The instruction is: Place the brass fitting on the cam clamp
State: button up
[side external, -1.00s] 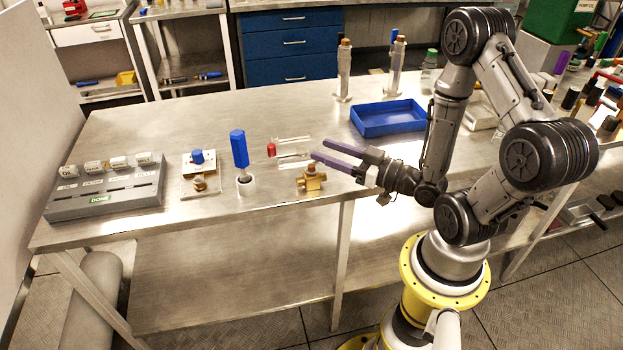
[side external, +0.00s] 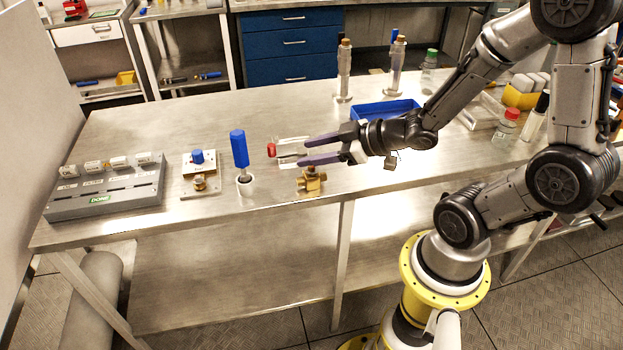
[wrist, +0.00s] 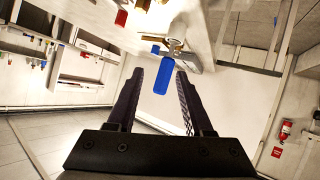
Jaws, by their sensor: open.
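The brass fitting (side external: 311,181) stands on the steel bench near its front edge, in the side view. My gripper (side external: 304,149) is open and empty, its two dark purple fingers pointing left, above and behind the fitting and apart from it. A small metal plate with a blue knob and a brass part (side external: 199,178) sits to the left; I cannot tell whether this or the red-ended piece (side external: 272,150) is the cam clamp. In the wrist view, the open fingers (wrist: 160,75) frame a blue handle beyond them.
A blue-handled tool (side external: 239,150) stands upright in a white holder left of the fitting. A grey labelled box (side external: 105,190) is at the far left. A blue tray (side external: 385,108) lies behind my gripper, and metal posts (side external: 344,75) stand at the back. The bench's front middle is mostly clear.

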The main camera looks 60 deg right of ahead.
jog(key=s+f+n+g+h, duration=0.4)
jog(key=f+n+g+h, duration=0.2)
jog(key=f+n+g, duration=0.4)
jog(key=a+r+n+t+h, duration=0.2)
jog(key=r+n+h, duration=0.15)
jog(key=r, duration=0.35)
jog(key=w+a+r+n+t+h, duration=0.1)
jog(key=a+r+n+t+h, duration=0.1)
jog(key=r+n+t+h, duration=0.3)
jog(key=a+r+n+h, duration=0.1)
jog(key=a+r+h, duration=0.15)
jog(key=r, duration=0.55)
send_near(313, 168)
jog(key=shift+h, duration=0.3)
jog(key=x, duration=0.8)
jog(key=shift+w+f, duration=0.1)
jog(key=shift+f, duration=0.1)
jog(key=shift+f+x, duration=0.15)
jog(key=shift+x, duration=1.15)
jog(key=shift+f+x, duration=0.15)
jog(key=shift+x, duration=1.15)
jog(key=shift+w+a, duration=0.1)
